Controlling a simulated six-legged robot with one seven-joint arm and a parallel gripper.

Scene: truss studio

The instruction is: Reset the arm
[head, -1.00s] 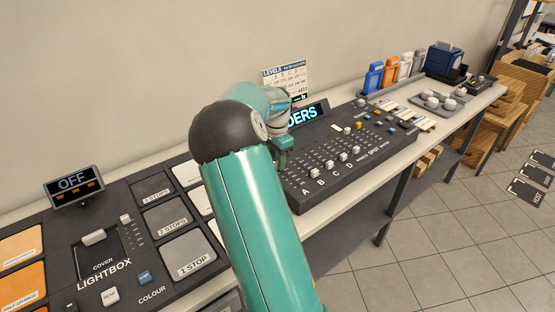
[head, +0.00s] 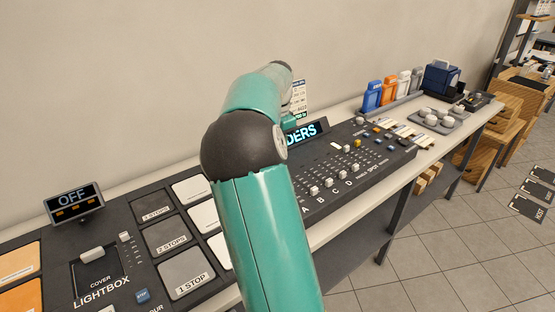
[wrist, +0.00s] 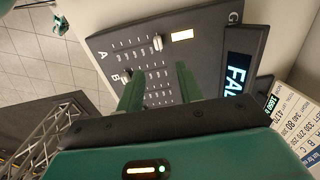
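My arm shows large in the middle of the head view and hides its own gripper there. In the wrist view my gripper (wrist: 158,92) has its two green fingers apart, with nothing between them. Behind the fingers is the black fader console (wrist: 205,50) with its slider knobs and a lit display (wrist: 238,72). In the head view the console (head: 385,165) stands on the bench right of my arm, partly hidden by it.
The lightbox panel (head: 65,235), its screen reading OFF (head: 75,198), is at the left. A levels card (head: 299,95) stands behind the console. Coloured bottles (head: 373,96) and a tray with knobs (head: 455,118) are farther right. Tiled floor (head: 430,250) is open in front.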

